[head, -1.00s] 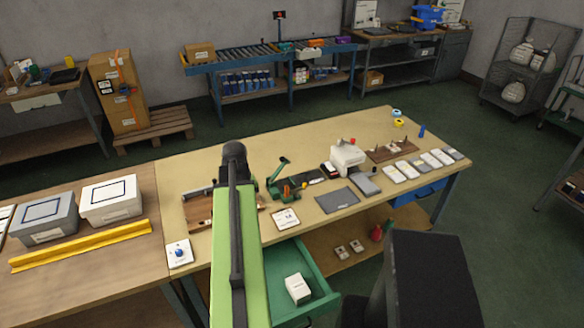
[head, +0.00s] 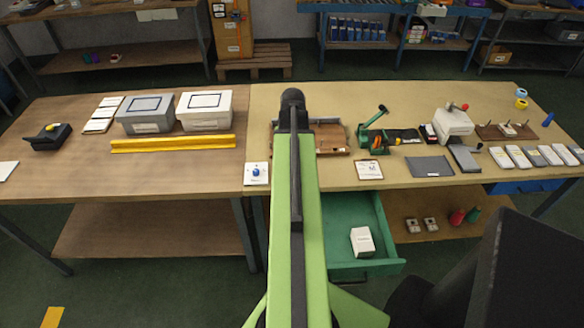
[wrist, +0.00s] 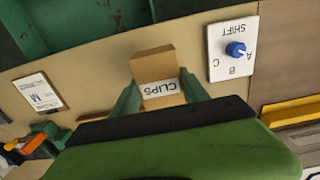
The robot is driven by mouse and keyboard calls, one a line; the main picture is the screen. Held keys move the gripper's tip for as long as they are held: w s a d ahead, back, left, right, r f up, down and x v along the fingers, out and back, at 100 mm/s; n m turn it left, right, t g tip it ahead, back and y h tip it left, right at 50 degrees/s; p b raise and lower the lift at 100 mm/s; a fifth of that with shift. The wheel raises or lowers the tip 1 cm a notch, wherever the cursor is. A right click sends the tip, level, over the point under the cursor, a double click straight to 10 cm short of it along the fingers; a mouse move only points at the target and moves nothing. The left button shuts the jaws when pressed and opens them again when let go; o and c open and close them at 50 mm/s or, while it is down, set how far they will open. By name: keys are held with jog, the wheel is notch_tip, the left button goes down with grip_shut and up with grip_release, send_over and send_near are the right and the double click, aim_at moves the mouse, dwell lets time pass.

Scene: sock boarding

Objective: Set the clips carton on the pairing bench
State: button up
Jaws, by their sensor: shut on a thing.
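The clips carton (wrist: 160,75), a small brown box with a white CLIPS label, is between the teal fingers of my gripper (wrist: 160,88) in the wrist view. My gripper is shut on it. Behind the carton in that view is the tan bench top (wrist: 95,75), between the SHIFT dial card (wrist: 232,50) and a small label card (wrist: 38,92). My arm hides the gripper and carton in the head view. The head view shows a tan bench (head: 400,182) and a brown wooden bench (head: 100,170) side by side. I cannot tell which is the pairing bench.
A green drawer (head: 340,270) stands open under the tan bench with a white box (head: 362,242) in it. Tools crowd the tan bench.

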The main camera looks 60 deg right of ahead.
notch_tip(320, 180, down, 4)
jog(key=b, duration=0.2)
jog(key=shift+r+b, duration=0.15)
jog(key=shift+b, duration=0.2)
jog(key=shift+r, duration=0.15)
jog(key=o, duration=1.5)
jog(key=shift+o, duration=0.2)
notch_tip(320, 180, up, 12)
jog(key=p, duration=1.2)
jog(key=shift+r+p, duration=0.15)
jog(key=shift+p, duration=0.15)
